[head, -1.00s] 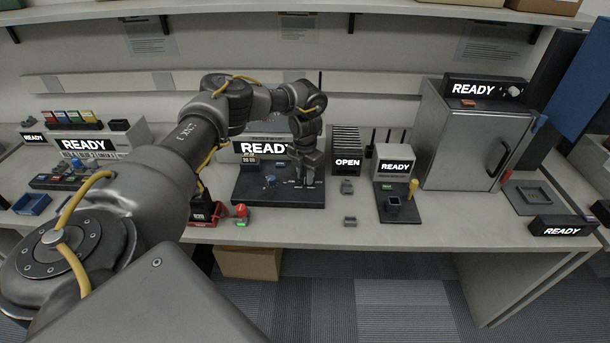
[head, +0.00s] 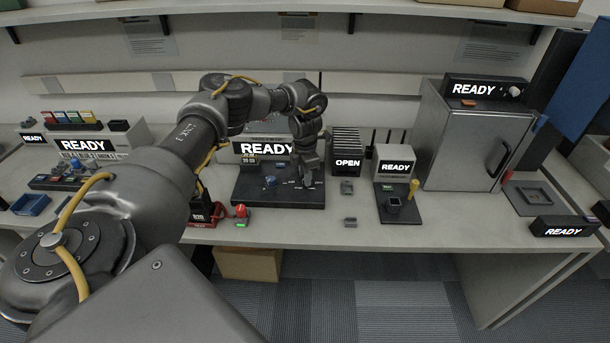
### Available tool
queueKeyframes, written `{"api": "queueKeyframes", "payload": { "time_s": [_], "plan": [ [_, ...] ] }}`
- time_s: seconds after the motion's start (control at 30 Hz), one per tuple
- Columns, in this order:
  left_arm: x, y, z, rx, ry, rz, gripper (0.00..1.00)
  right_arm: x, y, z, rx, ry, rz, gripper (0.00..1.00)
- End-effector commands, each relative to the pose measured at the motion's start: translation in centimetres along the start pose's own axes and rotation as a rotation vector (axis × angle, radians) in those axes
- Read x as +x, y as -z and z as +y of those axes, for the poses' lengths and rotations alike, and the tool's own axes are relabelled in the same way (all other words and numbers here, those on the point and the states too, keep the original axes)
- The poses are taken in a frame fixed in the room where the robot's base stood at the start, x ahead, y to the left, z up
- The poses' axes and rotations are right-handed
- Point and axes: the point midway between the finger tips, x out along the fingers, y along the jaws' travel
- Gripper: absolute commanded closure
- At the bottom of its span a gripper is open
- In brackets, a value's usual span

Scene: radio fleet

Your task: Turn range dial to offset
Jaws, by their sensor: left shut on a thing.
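The black radio panel (head: 255,194) stands near the bench's front edge, below a READY sign (head: 265,149). A blue knob (head: 270,181) sits on its left half. My left gripper (head: 308,180) points down onto the panel's right half, to the right of the blue knob. It is shut on a small dial there, which its fingers mostly hide. White marks show on the panel around the fingertips, too small to read. My right gripper is not in view.
A red button device (head: 240,213) stands left of the panel's front. A small grey block (head: 350,222) lies to its right. An OPEN rack (head: 346,150), a black mat with a yellow-topped lever (head: 412,189), and a grey cabinet (head: 463,140) stand farther right. Bench front is mostly clear.

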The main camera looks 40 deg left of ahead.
Motion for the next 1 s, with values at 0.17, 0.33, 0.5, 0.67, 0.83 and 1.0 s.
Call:
{"api": "queueKeyframes", "payload": {
  "time_s": [0.17, 0.33, 0.5, 0.67, 0.83, 1.0],
  "plan": [
    [0.0, 0.0, 0.0, -0.001, 0.0, -0.001, 0.96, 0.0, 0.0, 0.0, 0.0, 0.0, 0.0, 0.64],
    [0.0, 0.0, 0.0, -0.002, -0.001, -0.001, 0.6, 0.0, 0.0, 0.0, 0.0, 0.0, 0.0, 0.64],
    [0.0, 0.0, 0.0, -0.002, 0.0, 0.0, 0.51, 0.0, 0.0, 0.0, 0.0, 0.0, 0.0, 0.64],
    [-0.1, 0.0, 0.0, -0.001, 0.0, 0.0, 0.51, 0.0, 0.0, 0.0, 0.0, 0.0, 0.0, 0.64],
    [-1.3, -0.1, 0.0, -0.001, -0.001, -0.003, 0.51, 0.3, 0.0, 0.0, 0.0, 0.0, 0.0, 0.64],
    [-4.6, -0.1, 0.1, -0.001, -0.002, -0.005, 0.51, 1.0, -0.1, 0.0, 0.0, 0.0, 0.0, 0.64]
  ]
}}
